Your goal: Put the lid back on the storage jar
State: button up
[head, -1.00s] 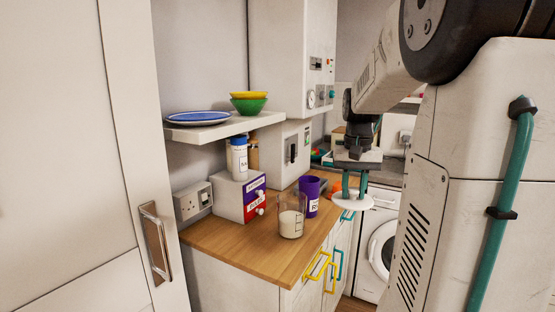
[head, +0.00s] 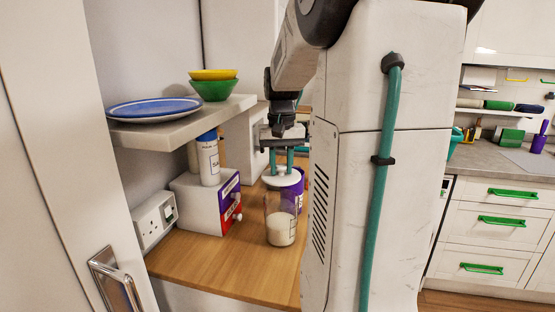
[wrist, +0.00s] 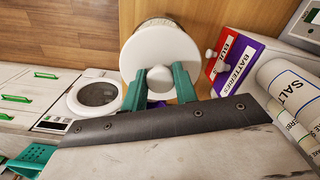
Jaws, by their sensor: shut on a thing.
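My gripper (head: 281,165) is shut on the knob of a round white lid (head: 279,178) and holds it roughly level above the wooden counter. The lid also shows in the wrist view (wrist: 150,50), with its knob between the teal fingers. A purple jar (head: 299,188) stands on the counter just behind and to the right of the lid in the head view. The lid and my arm partly hide it, and its mouth cannot be seen. In the wrist view only a purple patch shows below the lid. I cannot tell the lid's height over the jar.
A clear glass container (head: 281,231) with white contents stands close in front of the purple jar. A small drawer box (head: 200,205) with a salt container (head: 208,160) on top is to the left. A shelf (head: 178,130) with plate and bowls hangs above. The front counter is clear.

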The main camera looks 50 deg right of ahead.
aim_at(282, 176)
jog(key=shift+f, duration=2.5)
jog(key=shift+s+a, duration=0.15)
jog(key=shift+f, duration=0.25)
dwell(0.4)
jog(key=o, duration=1.5)
jog(key=shift+r, duration=0.1)
jog(key=shift+r, duration=3.45)
